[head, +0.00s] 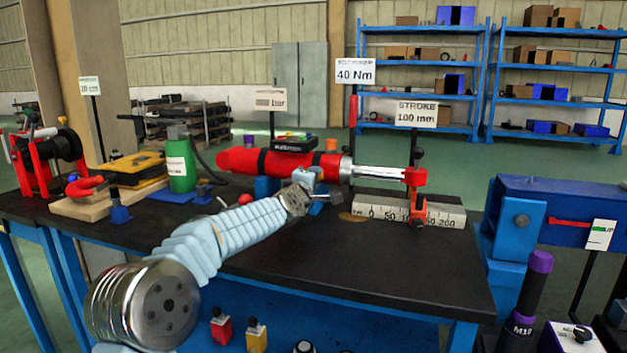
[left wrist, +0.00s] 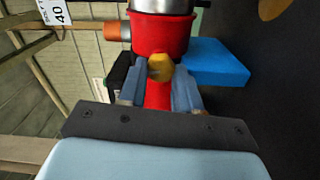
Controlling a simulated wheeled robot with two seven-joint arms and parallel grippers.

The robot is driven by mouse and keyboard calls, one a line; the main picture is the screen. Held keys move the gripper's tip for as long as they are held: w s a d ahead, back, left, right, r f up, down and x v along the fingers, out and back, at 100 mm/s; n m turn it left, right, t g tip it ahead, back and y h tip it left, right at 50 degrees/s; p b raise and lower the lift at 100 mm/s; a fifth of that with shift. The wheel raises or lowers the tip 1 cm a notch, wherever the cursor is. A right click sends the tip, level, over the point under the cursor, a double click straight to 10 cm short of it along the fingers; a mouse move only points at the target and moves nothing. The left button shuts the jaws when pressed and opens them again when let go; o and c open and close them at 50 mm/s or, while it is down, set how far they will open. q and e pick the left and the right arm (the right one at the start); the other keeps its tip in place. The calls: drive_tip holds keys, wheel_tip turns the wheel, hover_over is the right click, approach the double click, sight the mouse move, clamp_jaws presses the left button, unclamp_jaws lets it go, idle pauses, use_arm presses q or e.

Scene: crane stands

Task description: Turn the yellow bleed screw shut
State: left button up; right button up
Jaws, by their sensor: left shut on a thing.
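The red hydraulic cylinder (head: 280,162) lies across the bench, its chrome rod pointing right; its red body (left wrist: 160,32) also fills the top middle of the left wrist view. The yellow bleed screw (left wrist: 160,66) shows on the cylinder's near side in the left wrist view. My left gripper (left wrist: 160,76) is shut on it, one finger on either side. In the head view my left gripper (head: 312,180) reaches the cylinder's near side and the screw is hidden behind it. My right gripper is in neither view.
A blue support block (left wrist: 215,62) stands under the cylinder. An orange fitting (left wrist: 117,31) sticks out of its side. A scale block (head: 445,212) and "STROKE 100 mm" sign (head: 416,113) stand right. A brown puddle (head: 352,217) lies on the black bench top (head: 390,270), whose front is clear.

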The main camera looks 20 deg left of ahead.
use_arm(q)
drive_tip(key=shift+d+f+m, duration=0.1)
drive_tip(key=shift+m, duration=0.6)
drive_tip(key=o, duration=1.1)
drive_tip(key=shift+c, duration=0.2)
drive_tip(key=shift+s, duration=0.1)
drive_tip(key=s+b, duration=0.3)
drive_tip(key=s, duration=1)
drive_tip(key=shift+s+a, duration=0.25)
drive_tip(key=shift+s, duration=0.05)
